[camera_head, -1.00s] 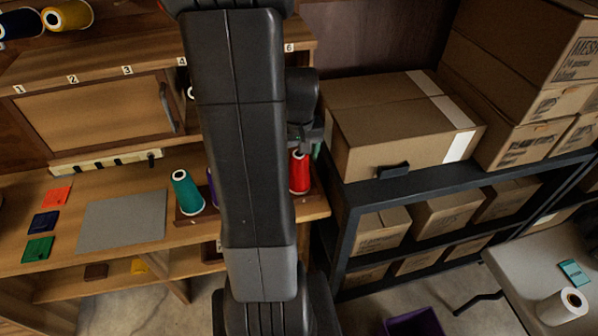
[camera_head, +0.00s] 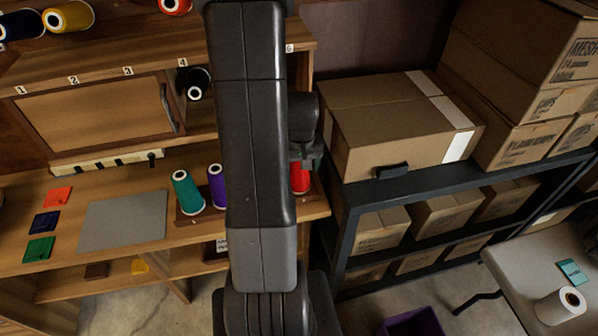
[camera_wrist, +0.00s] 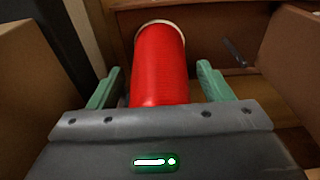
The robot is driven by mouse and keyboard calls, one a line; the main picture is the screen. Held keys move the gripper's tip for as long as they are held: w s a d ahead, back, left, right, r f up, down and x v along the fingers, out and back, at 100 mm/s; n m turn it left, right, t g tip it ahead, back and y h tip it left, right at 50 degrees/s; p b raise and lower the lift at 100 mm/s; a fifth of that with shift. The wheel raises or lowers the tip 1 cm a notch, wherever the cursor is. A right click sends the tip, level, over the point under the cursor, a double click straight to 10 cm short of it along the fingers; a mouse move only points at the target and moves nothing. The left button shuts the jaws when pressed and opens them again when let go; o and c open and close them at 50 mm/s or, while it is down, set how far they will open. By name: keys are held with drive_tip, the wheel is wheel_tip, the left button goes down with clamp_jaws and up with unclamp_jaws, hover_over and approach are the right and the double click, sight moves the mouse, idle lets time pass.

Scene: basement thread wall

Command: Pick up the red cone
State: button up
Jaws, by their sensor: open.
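The red cone (camera_head: 299,178) stands at the right end of the wooden desk, partly hidden behind my arm and gripper in the head view. In the wrist view the red cone (camera_wrist: 160,68) lies between my gripper's two green fingers. My gripper (camera_wrist: 158,88) is open, with one finger on each side of the cone and a visible gap on the right. Whether the left finger touches it I cannot tell. The cone's lower part is hidden by the gripper body in the wrist view.
Teal (camera_head: 187,192) and purple (camera_head: 217,186) cones stand left of my arm. A large cardboard box (camera_head: 400,125) sits on a black shelf close to the right of the gripper. A grey mat (camera_head: 123,222) and coloured cards lie on the desk.

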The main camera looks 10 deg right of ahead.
drive_tip(key=c, duration=1.2)
drive_tip(key=shift+r, duration=5.05)
